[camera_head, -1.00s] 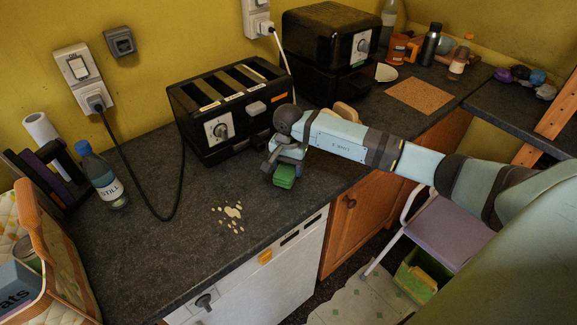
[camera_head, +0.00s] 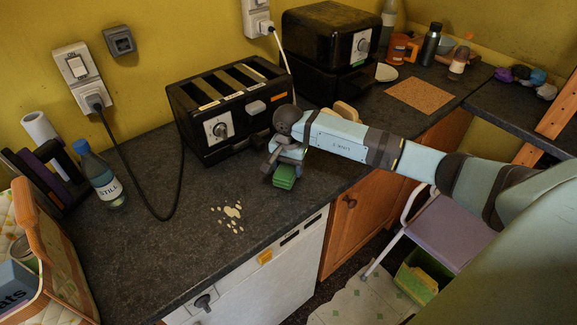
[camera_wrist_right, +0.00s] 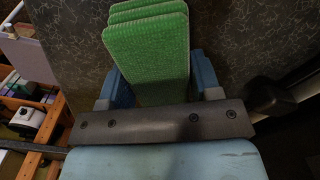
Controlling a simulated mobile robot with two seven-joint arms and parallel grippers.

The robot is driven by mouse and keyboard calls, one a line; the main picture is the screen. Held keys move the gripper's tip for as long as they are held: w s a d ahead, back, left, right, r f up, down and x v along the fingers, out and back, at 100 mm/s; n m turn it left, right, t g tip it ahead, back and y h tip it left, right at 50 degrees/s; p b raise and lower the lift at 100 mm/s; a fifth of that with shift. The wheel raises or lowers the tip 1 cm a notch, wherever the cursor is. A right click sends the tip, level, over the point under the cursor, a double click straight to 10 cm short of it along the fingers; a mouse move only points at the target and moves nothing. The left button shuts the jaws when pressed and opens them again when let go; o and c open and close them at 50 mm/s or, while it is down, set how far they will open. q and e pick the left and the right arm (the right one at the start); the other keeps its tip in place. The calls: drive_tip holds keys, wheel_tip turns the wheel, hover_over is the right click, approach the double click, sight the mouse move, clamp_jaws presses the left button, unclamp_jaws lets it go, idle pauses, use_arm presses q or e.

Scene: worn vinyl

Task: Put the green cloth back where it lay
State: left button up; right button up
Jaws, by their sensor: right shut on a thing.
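The green cloth (camera_head: 284,176) is a folded, layered green pad at the front part of the dark worktop, in front of the black toaster (camera_head: 226,101). My right gripper (camera_head: 284,163) comes down over it and is shut on it. In the right wrist view the cloth (camera_wrist_right: 149,50) sits between the two blue fingers of my right gripper (camera_wrist_right: 158,80), its layers showing. I cannot tell whether the cloth touches the worktop. My left gripper is not in view.
Pale spilled spots (camera_head: 231,217) lie on the worktop left of the cloth. A water bottle (camera_head: 99,176) stands at the left. A black oven-like box (camera_head: 329,47) and a cork mat (camera_head: 419,95) are further right. The worktop's front edge is close to the cloth.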

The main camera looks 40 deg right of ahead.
drive_tip(key=shift+f+b, duration=0.3)
drive_tip(key=shift+f, duration=0.1)
idle(0.5)
drive_tip(key=o, duration=0.9)
drive_tip(key=shift+r, duration=0.1)
drive_tip(key=shift+r+p, duration=1.75)
drive_tip(key=shift+r, duration=2.15)
wheel_tip(320, 180, up, 14)
drive_tip(key=shift+f+b, duration=0.1)
drive_tip(key=shift+b, duration=1.05)
